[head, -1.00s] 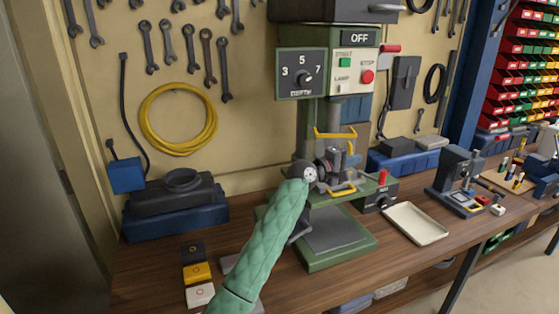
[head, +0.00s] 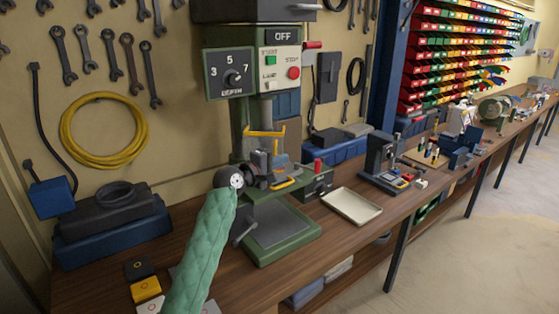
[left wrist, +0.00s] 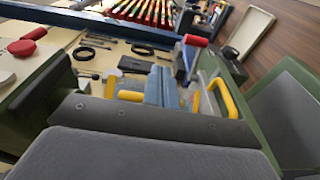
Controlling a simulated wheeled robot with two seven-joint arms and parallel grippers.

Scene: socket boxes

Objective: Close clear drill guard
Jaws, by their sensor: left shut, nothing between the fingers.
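The green drill press (head: 240,120) stands at the back of the bench, its sign reading OFF. Yellow-edged guard parts show at its spindle: an upper yellow bar (head: 265,133) and a lower yellow piece (head: 284,183). Clear panels cannot be made out, so I cannot tell how far the guard is swung. My left gripper (head: 262,168) is shut and empty, in front of the spindle and close to the yellow parts; contact cannot be told. In the left wrist view a yellow handle (left wrist: 222,98) lies just beyond the grey gripper body. My right gripper is not in view.
A cream tray (head: 352,206) lies right of the press base (head: 275,232). A small grey device (head: 383,160) stands farther right. Black, yellow and white blocks (head: 146,288) lie at the front left. A blue case (head: 110,240) stands behind them.

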